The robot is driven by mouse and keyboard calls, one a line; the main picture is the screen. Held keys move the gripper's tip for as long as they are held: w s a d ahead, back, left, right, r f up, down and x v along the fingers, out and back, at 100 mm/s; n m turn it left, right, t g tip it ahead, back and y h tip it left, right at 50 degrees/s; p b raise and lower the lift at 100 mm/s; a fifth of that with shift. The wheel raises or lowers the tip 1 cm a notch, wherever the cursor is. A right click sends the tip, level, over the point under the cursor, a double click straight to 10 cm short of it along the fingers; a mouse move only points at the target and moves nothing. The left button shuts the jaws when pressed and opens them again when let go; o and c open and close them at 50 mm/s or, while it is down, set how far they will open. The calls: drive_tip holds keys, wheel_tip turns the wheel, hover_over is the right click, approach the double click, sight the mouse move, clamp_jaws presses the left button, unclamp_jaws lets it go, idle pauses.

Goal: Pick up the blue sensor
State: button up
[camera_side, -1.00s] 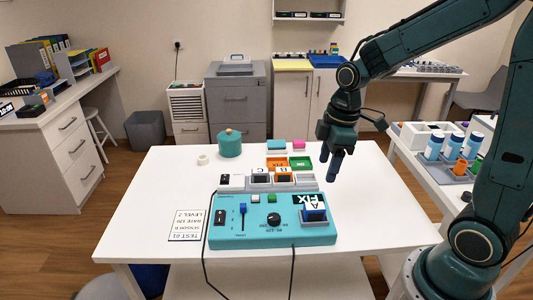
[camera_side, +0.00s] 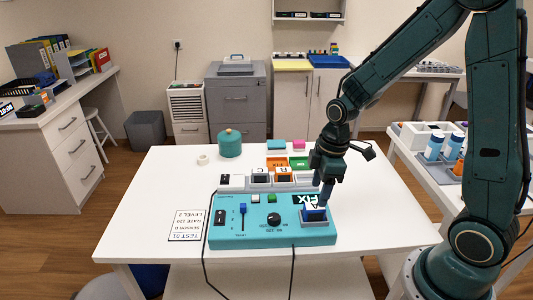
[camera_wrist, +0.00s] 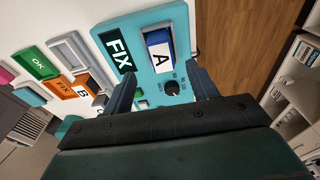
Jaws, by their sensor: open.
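The blue sensor (camera_side: 313,215), with a white top marked A, sits in a slot beside the FIX label on the teal test box (camera_side: 255,235). It also shows in the wrist view (camera_wrist: 158,52), where its white label and blue end are clear. My gripper (camera_side: 325,201) points down just over the sensor's right side, its fingers partly overlapping it in the side view. In the wrist view my gripper (camera_wrist: 162,78) is open and empty. The sensor lies between and beyond the two fingertips. The exact gap in height cannot be told.
The test box carries a knob (camera_side: 274,218), a slider (camera_side: 242,210) and buttons. Behind it stands a rack (camera_side: 297,179) with the C and B blocks. An orange tray (camera_side: 277,162) and a green OK tray (camera_side: 299,163) lie behind. The table's right side (camera_side: 385,210) is clear.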

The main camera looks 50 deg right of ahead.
sight(315, 205)
drive_tip(key=shift+f, duration=0.7)
drive_tip(key=shift+a+f, duration=0.1)
drive_tip(key=shift+w+a+f, duration=0.1)
drive_tip(key=shift+a+f, duration=0.05)
drive_tip(key=shift+f, duration=1.1)
drive_tip(key=shift+w+a+f, duration=0.1)
drive_tip(key=shift+a+f, duration=0.05)
drive_tip(key=shift+f, duration=1.05)
drive_tip(key=c, duration=1.2)
drive_tip(key=shift+r, duration=0.15)
wheel_tip(315, 205, up, 20)
